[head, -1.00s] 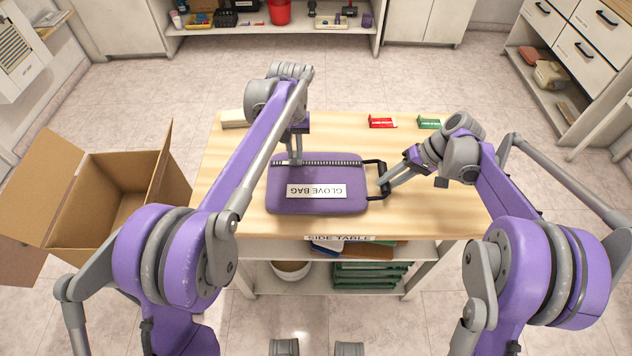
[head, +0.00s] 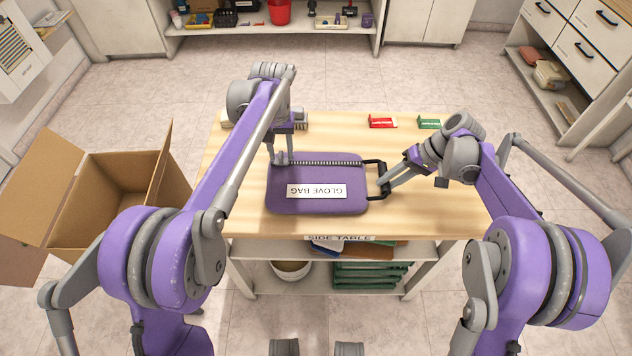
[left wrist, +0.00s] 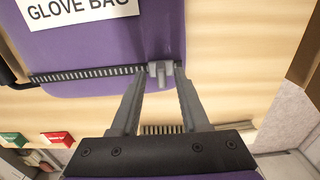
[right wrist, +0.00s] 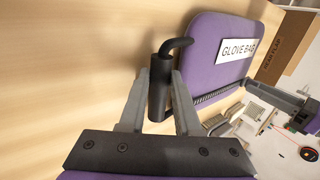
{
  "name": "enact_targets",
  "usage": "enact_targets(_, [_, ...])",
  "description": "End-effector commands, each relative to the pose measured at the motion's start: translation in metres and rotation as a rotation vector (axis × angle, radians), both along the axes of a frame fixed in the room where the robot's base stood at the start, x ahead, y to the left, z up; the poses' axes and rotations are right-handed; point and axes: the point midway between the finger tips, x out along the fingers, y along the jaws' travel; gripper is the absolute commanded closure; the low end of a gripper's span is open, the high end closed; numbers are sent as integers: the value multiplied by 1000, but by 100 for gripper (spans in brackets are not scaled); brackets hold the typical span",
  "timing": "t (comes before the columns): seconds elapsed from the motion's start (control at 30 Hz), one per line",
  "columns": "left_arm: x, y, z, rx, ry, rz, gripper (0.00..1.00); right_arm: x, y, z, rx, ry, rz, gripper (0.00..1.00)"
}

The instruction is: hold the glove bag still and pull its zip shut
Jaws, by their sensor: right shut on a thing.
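The purple glove bag (head: 300,205) lies flat on the side table (head: 450,222), its white label facing up. Its zip (head: 330,163) runs along the far edge as a row of teeth. The grey zip slider (left wrist: 160,72) is at the end of the teeth away from the black handle (head: 380,168). My left gripper (head: 281,162) is open, with its fingertips (left wrist: 160,78) on either side of the slider and small gaps showing. My right gripper (head: 385,186) is shut on the handle, whose black bar (right wrist: 158,88) shows between its fingers.
A red box (head: 382,121) and a green box (head: 429,122) stand at the table's far side. A bristled thing (left wrist: 162,129) lies beyond the zip, partly hidden by my left gripper. An open cardboard box (head: 110,190) stands left of the table.

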Motion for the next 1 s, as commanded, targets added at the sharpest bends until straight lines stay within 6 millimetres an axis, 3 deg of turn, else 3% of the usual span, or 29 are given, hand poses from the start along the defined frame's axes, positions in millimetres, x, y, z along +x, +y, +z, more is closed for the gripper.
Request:
enact_targets(0.27, [0,-1,4,-1,0,0,55,0,0,0,0,0,0,100])
enact_targets(1.0, [0,-1,59,-1,0,0,55,0,1,0,1,-1,1,100])
